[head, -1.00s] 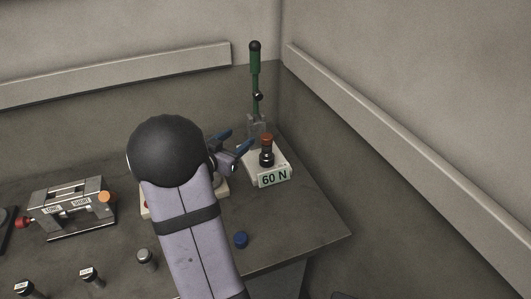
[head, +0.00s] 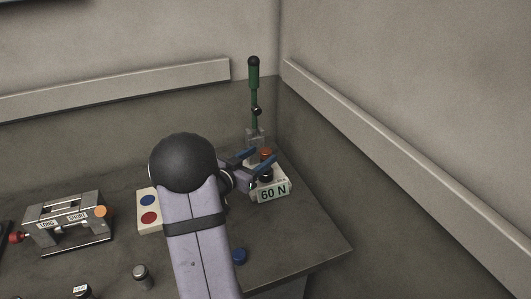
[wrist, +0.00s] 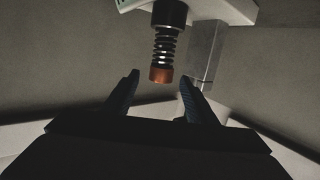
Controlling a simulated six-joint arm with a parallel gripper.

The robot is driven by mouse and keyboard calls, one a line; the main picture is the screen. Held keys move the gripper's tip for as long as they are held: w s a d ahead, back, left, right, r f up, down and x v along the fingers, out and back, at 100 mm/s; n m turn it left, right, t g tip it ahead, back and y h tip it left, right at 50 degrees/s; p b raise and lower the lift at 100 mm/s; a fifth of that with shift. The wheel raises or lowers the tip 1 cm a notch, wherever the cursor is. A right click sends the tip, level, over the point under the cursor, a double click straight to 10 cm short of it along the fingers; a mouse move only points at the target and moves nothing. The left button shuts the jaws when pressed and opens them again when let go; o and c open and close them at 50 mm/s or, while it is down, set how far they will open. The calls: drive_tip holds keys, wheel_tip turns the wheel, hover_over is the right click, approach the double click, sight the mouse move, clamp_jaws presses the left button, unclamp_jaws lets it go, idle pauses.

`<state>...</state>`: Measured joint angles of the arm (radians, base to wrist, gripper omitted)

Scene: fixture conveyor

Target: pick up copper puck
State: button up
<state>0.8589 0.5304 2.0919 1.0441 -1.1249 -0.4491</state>
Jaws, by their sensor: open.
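The copper puck (head: 266,152) sits on top of a black spring post on the fixture labelled 60 N (head: 272,193). In the wrist view the copper puck (wrist: 161,75) shows at the end of the spring, with the picture turned upside down. My gripper (head: 264,155) is open, with its blue fingers reaching toward the post from the left. In the wrist view my gripper (wrist: 161,76) has one dark finger on each side of the puck, with gaps visible. I cannot tell whether the puck is fully between the fingertips in depth.
A green-handled lever press (head: 254,90) stands just behind the post. The right wall (head: 400,110) is close.

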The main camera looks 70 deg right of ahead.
sight(262, 154)
drive_tip(key=shift+p+x, duration=0.4)
drive_tip(key=shift+x, duration=1.5)
drive_tip(key=shift+w, duration=0.1)
drive_tip(key=c, duration=1.2)
drive_tip(key=shift+r, duration=0.1)
drive_tip(key=shift+c, duration=0.2)
wheel_tip(262, 154, up, 18)
